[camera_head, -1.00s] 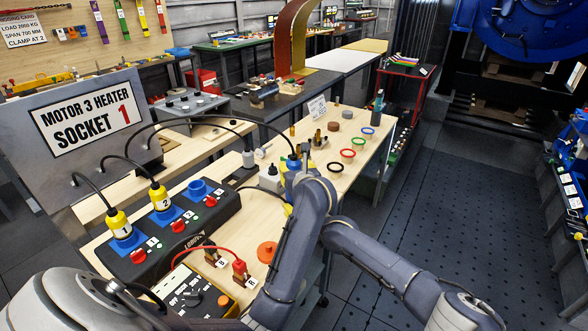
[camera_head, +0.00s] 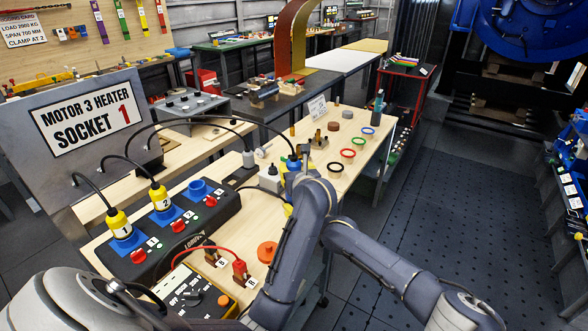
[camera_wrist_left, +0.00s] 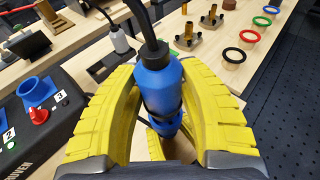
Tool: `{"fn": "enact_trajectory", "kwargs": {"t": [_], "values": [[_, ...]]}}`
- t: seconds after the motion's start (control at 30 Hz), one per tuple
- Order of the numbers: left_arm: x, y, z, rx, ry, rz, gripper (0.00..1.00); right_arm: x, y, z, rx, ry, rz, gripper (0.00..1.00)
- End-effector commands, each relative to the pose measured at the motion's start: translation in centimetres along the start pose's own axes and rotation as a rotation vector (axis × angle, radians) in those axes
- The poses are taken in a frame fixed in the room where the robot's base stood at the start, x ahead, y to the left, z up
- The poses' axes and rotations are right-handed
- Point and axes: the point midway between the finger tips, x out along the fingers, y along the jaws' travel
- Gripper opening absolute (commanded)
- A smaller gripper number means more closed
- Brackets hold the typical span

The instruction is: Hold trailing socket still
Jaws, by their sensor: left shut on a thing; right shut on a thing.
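The blue trailing socket (camera_wrist_left: 160,85) stands nearly upright in the left wrist view, with a black cable leaving its top. My left gripper (camera_wrist_left: 163,106) is shut on it, a yellow finger on each side. In the head view the socket's blue top (camera_head: 293,163) shows just beyond my left wrist. A yellow part (camera_wrist_left: 155,145), perhaps a plug, shows below the socket; whether they are joined is hidden. My right gripper (camera_head: 288,211) is mostly hidden behind my arm in the head view, with only a yellow patch showing. What it holds cannot be made out clearly.
A black socket box (camera_head: 185,228) holds yellow plugs 1 (camera_head: 118,224) and 2 (camera_head: 160,197); its blue socket 3 (camera_head: 198,188) is empty. A grey panel (camera_head: 85,130) stands behind. Coloured rings and an orange disc (camera_head: 267,252) lie on the bench. Black cables arch over it.

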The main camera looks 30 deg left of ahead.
Motion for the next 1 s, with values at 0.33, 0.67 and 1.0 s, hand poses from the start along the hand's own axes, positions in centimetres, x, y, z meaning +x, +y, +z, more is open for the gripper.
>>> {"fn": "enact_trajectory", "kwargs": {"t": [0.33,0.67,1.0], "values": [[0.2,0.0,-0.7,0.0,-0.001,0.0,0.05,0.0,0.0,0.1,0.0,-0.002,0.0,0.06],[0.4,0.0,-1.3,0.001,-0.001,0.0,0.05,0.0,-0.1,0.1,0.0,-0.002,0.0,0.06],[0.6,0.0,-2.0,0.001,0.0,0.0,0.05,0.0,0.0,0.1,0.0,-0.002,0.0,0.06]]}}
